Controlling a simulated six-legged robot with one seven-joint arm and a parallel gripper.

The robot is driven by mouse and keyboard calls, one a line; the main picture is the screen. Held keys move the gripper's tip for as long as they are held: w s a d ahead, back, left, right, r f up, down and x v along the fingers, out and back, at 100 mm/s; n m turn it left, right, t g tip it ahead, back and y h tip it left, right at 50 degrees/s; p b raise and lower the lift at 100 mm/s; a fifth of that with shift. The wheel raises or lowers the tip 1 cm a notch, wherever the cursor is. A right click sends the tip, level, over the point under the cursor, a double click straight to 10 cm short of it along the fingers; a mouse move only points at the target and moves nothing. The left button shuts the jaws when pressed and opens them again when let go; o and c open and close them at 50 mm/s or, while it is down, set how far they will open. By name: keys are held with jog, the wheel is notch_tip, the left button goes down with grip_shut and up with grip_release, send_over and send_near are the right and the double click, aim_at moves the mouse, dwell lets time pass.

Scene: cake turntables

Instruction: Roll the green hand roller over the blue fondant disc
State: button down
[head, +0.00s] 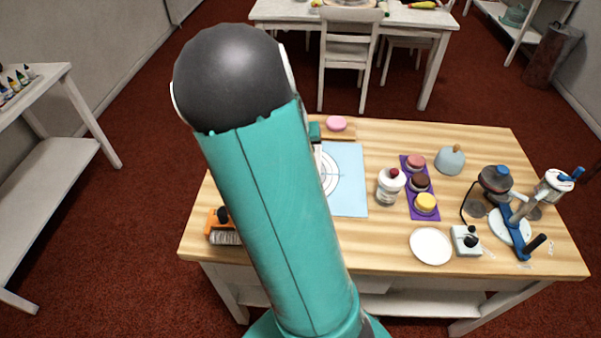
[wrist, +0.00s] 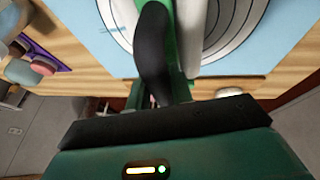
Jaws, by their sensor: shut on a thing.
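My gripper (wrist: 168,55) shows in the wrist view with a black finger closed against the green hand roller (wrist: 186,25). A white part beside the green one looks like its roller cylinder. The roller is over a light blue mat with dark rings on white (wrist: 282,30); I cannot tell whether it touches. In the head view my arm covers my gripper and the left part of the mat (head: 350,195). I cannot make out the blue fondant disc in either view.
Right of the mat stand a white jar with a red top (head: 389,190), a purple tray (head: 408,164) with round cakes, a white plate (head: 431,246) and a blue lever device (head: 513,228). An orange-handled tool (head: 214,222) lies at left. A pink round (head: 337,123) is at the back.

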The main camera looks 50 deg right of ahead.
jog(key=shift+a+f, duration=0.2)
jog(key=shift+w+a, duration=0.35)
jog(key=shift+w, duration=0.05)
dwell(0.4)
jog(key=shift+w+a, duration=0.35)
jog(key=shift+s+d+f, duration=0.1)
jog(key=shift+s+d, duration=0.3)
jog(key=shift+s, duration=0.05)
dwell(0.5)
